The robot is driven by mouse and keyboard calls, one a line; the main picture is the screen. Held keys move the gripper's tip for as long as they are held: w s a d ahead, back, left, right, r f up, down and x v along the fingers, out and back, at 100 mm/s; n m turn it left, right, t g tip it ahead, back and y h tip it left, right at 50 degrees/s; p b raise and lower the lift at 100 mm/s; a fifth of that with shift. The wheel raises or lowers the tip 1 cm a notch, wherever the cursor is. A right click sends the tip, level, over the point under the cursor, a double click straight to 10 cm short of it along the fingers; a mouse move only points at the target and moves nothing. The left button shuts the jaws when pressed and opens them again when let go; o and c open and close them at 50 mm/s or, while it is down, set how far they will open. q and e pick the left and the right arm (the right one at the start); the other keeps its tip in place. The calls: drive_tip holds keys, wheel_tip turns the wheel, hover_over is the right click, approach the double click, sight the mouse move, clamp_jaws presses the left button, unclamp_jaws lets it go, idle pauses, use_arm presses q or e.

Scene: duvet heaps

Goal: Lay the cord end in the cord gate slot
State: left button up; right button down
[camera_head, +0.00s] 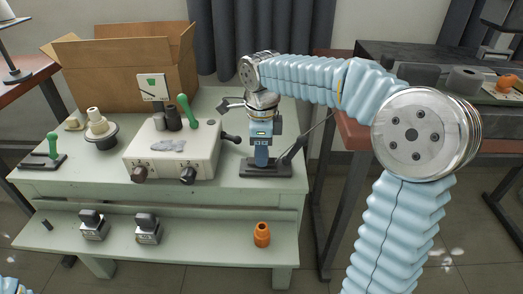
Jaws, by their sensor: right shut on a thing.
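My right arm comes in from the right, and its gripper (262,160) points down at the right part of the pale green table. It is low over a dark flat base (255,172) with a slanted dark arm (294,151), perhaps the cord gate. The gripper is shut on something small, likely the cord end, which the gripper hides. A thin dark line (320,123) runs up to the right from the slanted arm; I cannot tell whether it is cord. The slot is not visible. Only a bit of my left arm shows at the bottom left; its gripper is out of view.
A cream control box (172,158) with knobs and a green-handled lever stands left of my right gripper. An open cardboard box (118,75) is behind it. A green-handled clamp (45,160) sits far left. An orange part (262,234) stands on the lower shelf (205,240).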

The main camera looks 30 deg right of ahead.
drive_tip(key=shift+f+b, duration=0.3)
drive_tip(key=shift+f, duration=0.15)
drive_tip(key=c, duration=0.8)
unclamp_jaws()
wheel_tip(320, 180, up, 14)
drive_tip(key=p, duration=0.3)
drive_tip(key=shift+f, duration=0.1)
